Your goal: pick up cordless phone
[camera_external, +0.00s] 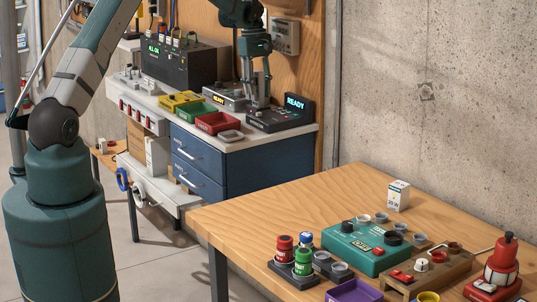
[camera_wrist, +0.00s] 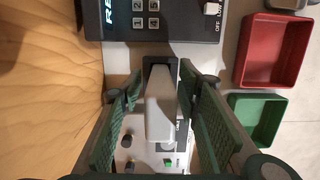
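The likely cordless phone (camera_wrist: 160,108) is a pale grey upright handset with a dark far end, seen from above in the middle of the wrist view. My gripper (camera_wrist: 160,88) is open, one finger on each side of it. A gap shows on the left; the right finger is close, and I cannot tell if it touches. In the external view my gripper (camera_external: 260,98) points down at the back bench, beside a black keypad unit with a lit READY display (camera_external: 296,103). The handset is hard to make out there, largely hidden by the fingers.
A red tray (camera_external: 220,122) and a green tray (camera_external: 196,110) sit near my gripper. A grey device with a yellow display (camera_external: 222,98) stands close by. A wooden wall rises behind the bench. The wooden front table (camera_external: 270,207) holds several gadgets.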

